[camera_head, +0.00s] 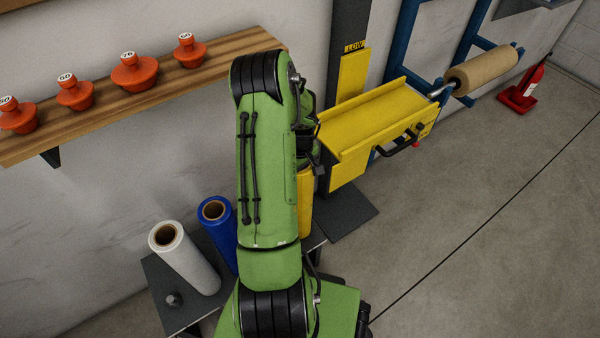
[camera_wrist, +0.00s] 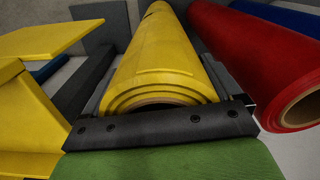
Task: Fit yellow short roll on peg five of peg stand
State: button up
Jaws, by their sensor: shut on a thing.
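The yellow short roll (camera_wrist: 158,55) lies between the two dark fingers of my gripper (camera_wrist: 163,75) in the wrist view, its open end facing the palm. My gripper is shut on it. In the head view a strip of the yellow roll (camera_head: 306,200) shows beside my green arm, which hides the rest and most of the gripper. The dark peg stand (camera_head: 158,280) is at the lower left, partly covered by my arm. A bare peg or knob (camera_head: 173,300) shows at its near left. I cannot tell which peg is five, or whether the yellow roll touches the stand.
A white roll (camera_head: 185,258) and a blue roll (camera_head: 218,228) stand on the peg stand. A red roll (camera_wrist: 245,55) is close right of the yellow one. A yellow trough (camera_head: 375,120) stands right of my arm. A shelf (camera_head: 200,80) with orange weights runs along the wall.

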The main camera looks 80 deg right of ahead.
jog(key=shift+f+b, duration=0.35)
jog(key=shift+f, duration=0.1)
jog(key=o, duration=1.7)
jog(key=shift+o, duration=0.2)
notch_tip(320, 180, up, 16)
jog(key=p, duration=0.5)
